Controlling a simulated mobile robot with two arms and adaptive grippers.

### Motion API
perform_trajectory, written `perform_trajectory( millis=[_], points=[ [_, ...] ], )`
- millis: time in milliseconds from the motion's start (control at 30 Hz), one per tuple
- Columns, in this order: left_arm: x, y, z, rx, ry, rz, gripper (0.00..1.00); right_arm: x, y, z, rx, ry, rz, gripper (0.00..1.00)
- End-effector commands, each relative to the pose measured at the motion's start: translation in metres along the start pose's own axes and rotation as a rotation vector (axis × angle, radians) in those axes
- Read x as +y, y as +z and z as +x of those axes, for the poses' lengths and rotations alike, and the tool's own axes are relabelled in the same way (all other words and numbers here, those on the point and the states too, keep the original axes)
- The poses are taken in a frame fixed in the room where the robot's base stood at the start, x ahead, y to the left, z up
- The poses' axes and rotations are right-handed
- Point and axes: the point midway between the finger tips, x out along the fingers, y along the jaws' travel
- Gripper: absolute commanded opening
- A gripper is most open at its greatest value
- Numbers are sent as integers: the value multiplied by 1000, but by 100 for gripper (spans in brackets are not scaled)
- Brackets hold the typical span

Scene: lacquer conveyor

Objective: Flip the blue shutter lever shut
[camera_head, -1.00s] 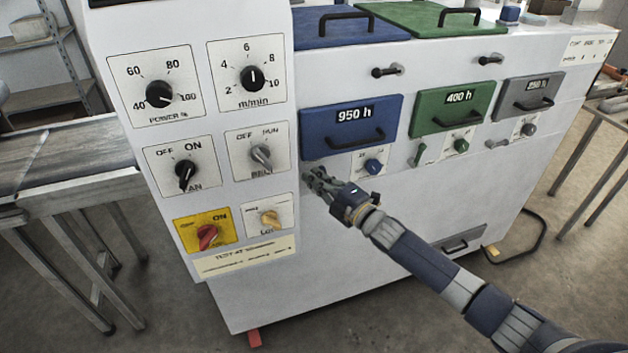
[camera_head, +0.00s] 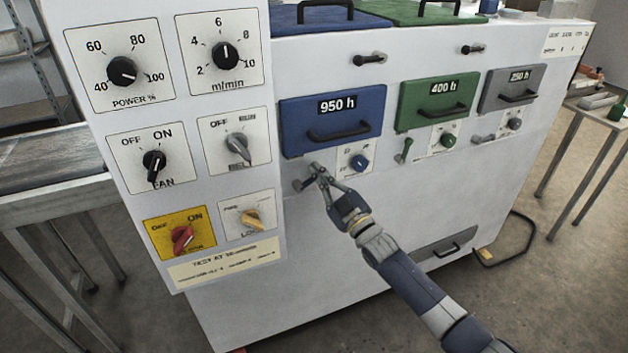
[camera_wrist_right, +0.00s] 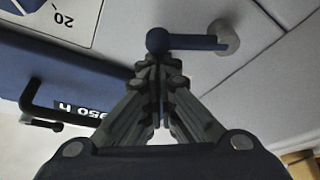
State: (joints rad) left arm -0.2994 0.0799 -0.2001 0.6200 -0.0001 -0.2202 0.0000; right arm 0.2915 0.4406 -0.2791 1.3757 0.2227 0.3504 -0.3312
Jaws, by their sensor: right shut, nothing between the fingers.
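The blue shutter lever (camera_head: 301,185) is on the white machine front, below the blue 950 h drawer (camera_head: 333,121). In the right wrist view the lever (camera_wrist_right: 195,42) lies sideways, with a grey pivot at one end and a round knob at the other. My right gripper (camera_head: 316,171) is shut and empty, with its fingertips at the lever. In the right wrist view the fingertips (camera_wrist_right: 160,68) are right at the knob; I cannot tell whether they touch it. My left gripper is not in view.
A blue knob (camera_head: 359,162) is just right of my right gripper. A green lever (camera_head: 404,150) and a grey lever (camera_head: 484,138) are farther right. The control panel with dials (camera_head: 223,55) stands out on the left. A black drawer handle (camera_head: 338,133) is above.

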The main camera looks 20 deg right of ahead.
Motion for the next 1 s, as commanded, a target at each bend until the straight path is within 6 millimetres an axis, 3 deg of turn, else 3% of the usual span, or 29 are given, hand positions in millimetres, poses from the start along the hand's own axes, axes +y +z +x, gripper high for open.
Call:
perform_trajectory(
  millis=[500, 1000],
  points=[
    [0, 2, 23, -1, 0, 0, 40, -1, 24, -10, -3, 146, 353, 0],
    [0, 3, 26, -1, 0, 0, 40, -2, 28, -12, -3, 182, 438, 0]
  ],
)
